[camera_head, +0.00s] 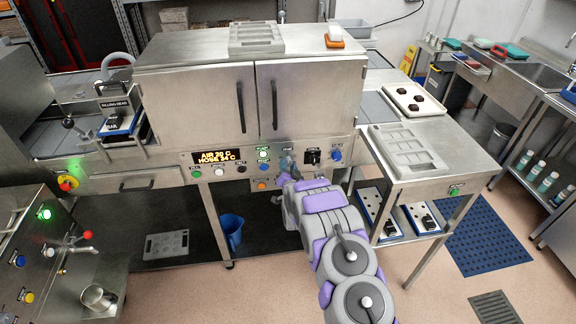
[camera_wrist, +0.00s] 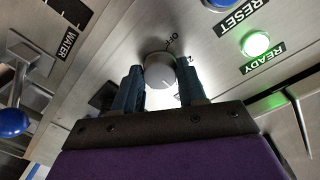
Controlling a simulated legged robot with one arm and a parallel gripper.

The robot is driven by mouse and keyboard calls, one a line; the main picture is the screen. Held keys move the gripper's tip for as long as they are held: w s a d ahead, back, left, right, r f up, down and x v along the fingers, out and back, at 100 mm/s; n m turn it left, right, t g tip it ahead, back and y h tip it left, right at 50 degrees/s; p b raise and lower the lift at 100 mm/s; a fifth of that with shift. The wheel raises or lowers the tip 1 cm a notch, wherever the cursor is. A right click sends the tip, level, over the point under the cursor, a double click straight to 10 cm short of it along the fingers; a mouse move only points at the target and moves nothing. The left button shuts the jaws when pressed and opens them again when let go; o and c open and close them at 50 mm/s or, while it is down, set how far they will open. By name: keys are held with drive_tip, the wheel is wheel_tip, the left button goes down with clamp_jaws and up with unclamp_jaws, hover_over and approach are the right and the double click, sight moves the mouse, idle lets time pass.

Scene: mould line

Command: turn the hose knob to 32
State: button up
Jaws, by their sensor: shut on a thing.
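In the wrist view, a round grey knob (camera_wrist: 160,70) sits on the steel panel, with scale marks and what looks like "OFF" printed beside it. My gripper (camera_wrist: 161,84) has one dark finger on each side of the knob and is shut on it. The knob's name label is not visible. In the head view, my gripper (camera_head: 287,168) is at the front panel below the cabinet doors, and it hides the knob there. The amber display (camera_head: 215,156) left of it seems to read AIR 20 C and HOSE 24 C; the small digits are hard to read.
In the wrist view, a blue RESET button (camera_wrist: 219,2), a lit green READY button (camera_wrist: 256,43) and a lever with a blue ball (camera_wrist: 13,122) near a WATER label surround the knob. In the head view, a black switch (camera_head: 312,156) is close right of my gripper.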

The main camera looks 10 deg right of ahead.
drive_tip(key=o, duration=1.1)
drive_tip(key=shift+c, duration=0.2)
drive_tip(key=shift+s, duration=0.1)
drive_tip(key=s+a+p, duration=0.1)
drive_tip(key=s+p, duration=0.1)
drive_tip(key=s, duration=1.5)
drive_tip(key=shift+p, duration=0.3)
drive_tip(key=shift+r, duration=0.1)
